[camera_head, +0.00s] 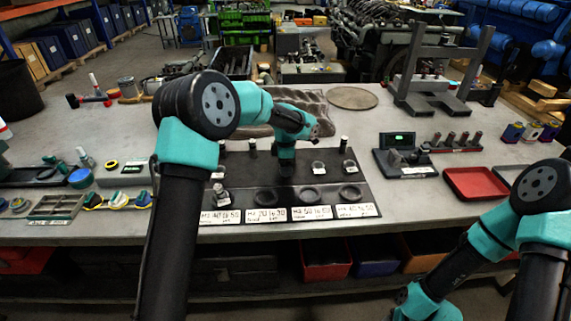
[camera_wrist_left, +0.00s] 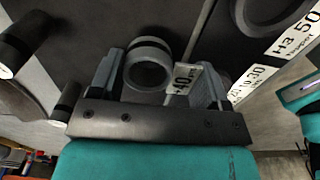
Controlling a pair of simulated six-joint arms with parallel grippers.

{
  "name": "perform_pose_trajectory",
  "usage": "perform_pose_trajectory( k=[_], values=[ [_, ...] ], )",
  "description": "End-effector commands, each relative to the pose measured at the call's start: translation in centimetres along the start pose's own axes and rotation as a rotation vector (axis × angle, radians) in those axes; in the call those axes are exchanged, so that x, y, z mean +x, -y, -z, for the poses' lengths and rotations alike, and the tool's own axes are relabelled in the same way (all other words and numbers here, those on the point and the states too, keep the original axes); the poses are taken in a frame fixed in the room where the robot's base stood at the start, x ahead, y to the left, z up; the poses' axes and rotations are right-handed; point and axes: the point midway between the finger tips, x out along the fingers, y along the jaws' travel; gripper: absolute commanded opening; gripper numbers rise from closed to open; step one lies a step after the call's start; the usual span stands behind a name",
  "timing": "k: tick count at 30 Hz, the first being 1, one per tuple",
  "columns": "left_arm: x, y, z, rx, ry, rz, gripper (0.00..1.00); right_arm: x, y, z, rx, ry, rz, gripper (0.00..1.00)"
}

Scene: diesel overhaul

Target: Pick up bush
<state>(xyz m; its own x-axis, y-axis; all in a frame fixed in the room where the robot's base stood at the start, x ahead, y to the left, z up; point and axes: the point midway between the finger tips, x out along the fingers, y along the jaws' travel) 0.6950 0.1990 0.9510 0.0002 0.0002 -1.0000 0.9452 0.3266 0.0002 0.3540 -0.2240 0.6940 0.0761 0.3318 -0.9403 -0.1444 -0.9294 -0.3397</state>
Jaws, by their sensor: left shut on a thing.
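My left gripper (camera_head: 286,176) points down over the dark mat (camera_head: 375,205) in the head view. In the left wrist view its grey jaws (camera_wrist_left: 155,82) are shut on a dark ring-shaped bush (camera_wrist_left: 148,64), one jaw on each side. A white tag with "40" (camera_wrist_left: 184,78) shows beside the bush. In the head view this bush is hidden behind the gripper. I cannot tell whether it still touches the mat. Other small tagged rings (camera_head: 318,167) stand to its right on the mat. My right arm shows at the lower right, its gripper out of sight.
Larger dark rings (camera_head: 308,194) lie along the mat's front, behind white label cards (camera_head: 311,213). Short dark pins (camera_head: 343,145) stand at its back. A device with a green display (camera_head: 398,140) and a red tray (camera_head: 474,183) are to the right. A parts tray (camera_head: 57,205) is left.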

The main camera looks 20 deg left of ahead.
Motion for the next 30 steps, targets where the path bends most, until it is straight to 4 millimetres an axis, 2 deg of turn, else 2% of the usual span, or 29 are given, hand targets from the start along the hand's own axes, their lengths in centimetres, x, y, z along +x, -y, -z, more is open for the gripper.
perform_pose_trajectory(
  k=[18, 24, 30],
  values=[
    [-1.2, 11.9, 0.7, 0.002, 0.000, 0.000, 0.46, 0.0, 0.0, 0.0, 0.000, 0.000, 0.000, 0.43],
    [-1.3, 13.8, 0.8, -0.001, 0.000, 0.000, 0.46, 0.0, 0.0, 0.0, 0.000, 0.000, 0.000, 0.43],
    [-1.3, 14.1, 0.8, -0.001, 0.000, 0.000, 0.46, 0.0, 0.0, 0.0, 0.000, 0.000, 0.000, 0.43]
  ],
)
